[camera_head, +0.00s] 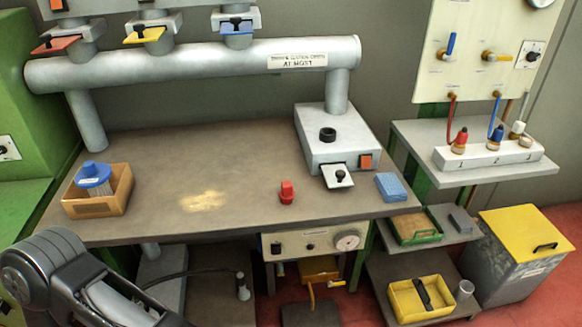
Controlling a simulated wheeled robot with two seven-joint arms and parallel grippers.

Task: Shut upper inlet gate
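Three slide gates with coloured plates sit on stub ducts above the grey horizontal pipe: a red gate (56,45), a yellow gate (145,35) and a blue gate (237,29). The red and yellow plates stick out towards me; the blue one shows less. A grey box (328,146) under the pipe's right end has a metal slide plate (338,181) with a black knob, sticking out at its front. I cannot tell which is the upper inlet gate. A dark arm of mine enters at lower left; its fingertips do not show. My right gripper is out of view.
The bench top (240,150) is mostly clear. It holds a wooden box (97,205) with a blue-lidded jar, a red stopper-like piece (287,192) and a blue block (391,187). A side shelf (430,133) and a yellow-lidded bin (524,245) stand at right.

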